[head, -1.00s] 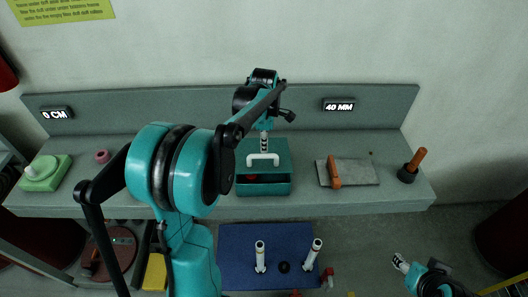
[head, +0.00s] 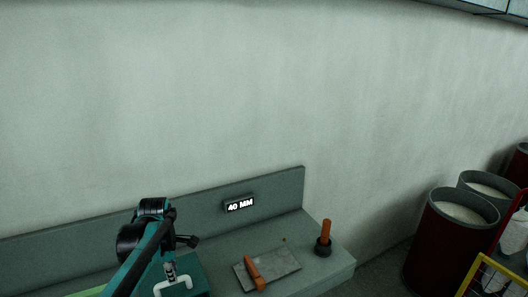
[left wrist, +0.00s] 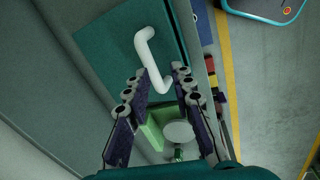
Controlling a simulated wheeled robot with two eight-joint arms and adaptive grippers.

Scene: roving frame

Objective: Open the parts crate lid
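The teal parts crate (head: 195,268) stands on the grey bench at the bottom of the head view, cut off by the frame edge. Its white lid handle (head: 175,287) shows below my left gripper (head: 169,270). In the left wrist view the teal lid (left wrist: 108,50) lies beyond the fingers, and the bent white handle (left wrist: 146,50) reaches toward the space between the fingertips. My left gripper (left wrist: 158,74) is open there, with its fingers apart; contact with the handle cannot be told. My right gripper is out of view.
A grey plate (head: 282,266) with an orange-handled tool (head: 254,272) lies right of the crate. An orange-handled dark-based tool (head: 324,238) stands near the bench's right end. A "40 MM" sign (head: 239,204) is on the backboard. Dark red barrels (head: 445,245) stand on the floor at right.

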